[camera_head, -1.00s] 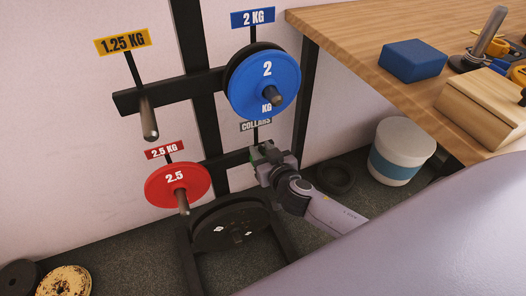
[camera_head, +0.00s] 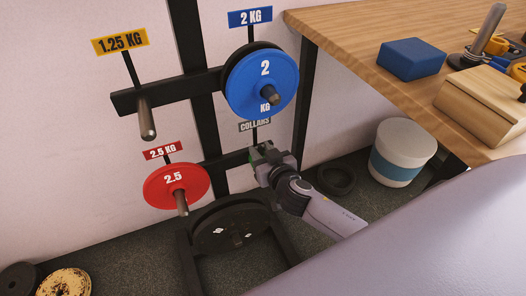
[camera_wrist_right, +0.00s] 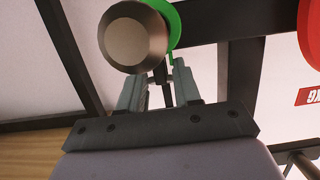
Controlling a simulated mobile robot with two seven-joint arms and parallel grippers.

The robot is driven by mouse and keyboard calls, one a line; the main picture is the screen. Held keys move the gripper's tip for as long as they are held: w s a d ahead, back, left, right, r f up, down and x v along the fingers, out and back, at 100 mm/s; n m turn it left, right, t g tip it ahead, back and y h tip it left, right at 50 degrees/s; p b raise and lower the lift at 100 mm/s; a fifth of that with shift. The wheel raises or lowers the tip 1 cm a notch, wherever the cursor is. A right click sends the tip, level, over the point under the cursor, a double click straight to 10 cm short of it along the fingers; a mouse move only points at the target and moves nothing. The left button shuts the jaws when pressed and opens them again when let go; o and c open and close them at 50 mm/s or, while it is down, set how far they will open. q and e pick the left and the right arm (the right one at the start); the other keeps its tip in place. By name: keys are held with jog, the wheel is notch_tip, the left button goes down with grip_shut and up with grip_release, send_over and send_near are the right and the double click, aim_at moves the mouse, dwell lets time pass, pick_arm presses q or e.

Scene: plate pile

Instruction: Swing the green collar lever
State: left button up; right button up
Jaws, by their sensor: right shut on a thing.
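The green collar (camera_wrist_right: 170,22) sits on a peg of the rack, behind the peg's round metal end (camera_wrist_right: 133,38) in the right wrist view. Its thin green lever (camera_wrist_right: 170,64) hangs down between my right gripper's fingers (camera_wrist_right: 160,80), which are shut on it. In the head view my right gripper (camera_head: 262,156) is at the rack's collar peg, under the grey COLLARS label (camera_head: 255,126), and mostly hides the collar. My left gripper is not in view.
A blue 2 kg plate (camera_head: 262,84) hangs just above my right gripper, and a red 2.5 kg plate (camera_head: 176,188) hangs to its left. A black plate (camera_head: 235,230) is below. A white bucket (camera_head: 398,150) and wooden bench (camera_head: 350,35) stand to the right.

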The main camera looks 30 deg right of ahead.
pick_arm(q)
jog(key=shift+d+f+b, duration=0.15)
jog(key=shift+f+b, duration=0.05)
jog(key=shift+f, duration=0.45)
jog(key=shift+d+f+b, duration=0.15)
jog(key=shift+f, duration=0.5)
pick_arm(e)
jog(key=shift+s+f, duration=0.1)
jog(key=shift+f, duration=0.8)
jog(key=o, duration=0.8)
jog(key=shift+r, duration=0.1)
jog(key=shift+w+a, duration=0.1)
jog(key=shift+w, duration=0.15)
jog(key=v, duration=0.3)
jog(key=p+v, duration=0.1)
jog(key=v, duration=0.2)
jog(key=shift+s+r+p, duration=0.15)
jog(key=shift+r+p, duration=0.15)
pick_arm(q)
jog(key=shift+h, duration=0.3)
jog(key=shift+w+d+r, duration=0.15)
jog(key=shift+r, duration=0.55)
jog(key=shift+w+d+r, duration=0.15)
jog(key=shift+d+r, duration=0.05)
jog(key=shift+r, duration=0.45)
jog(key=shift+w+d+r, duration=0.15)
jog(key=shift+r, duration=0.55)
pick_arm(e)
jog(key=shift+s+r, duration=0.25)
jog(key=shift+s, duration=0.4)
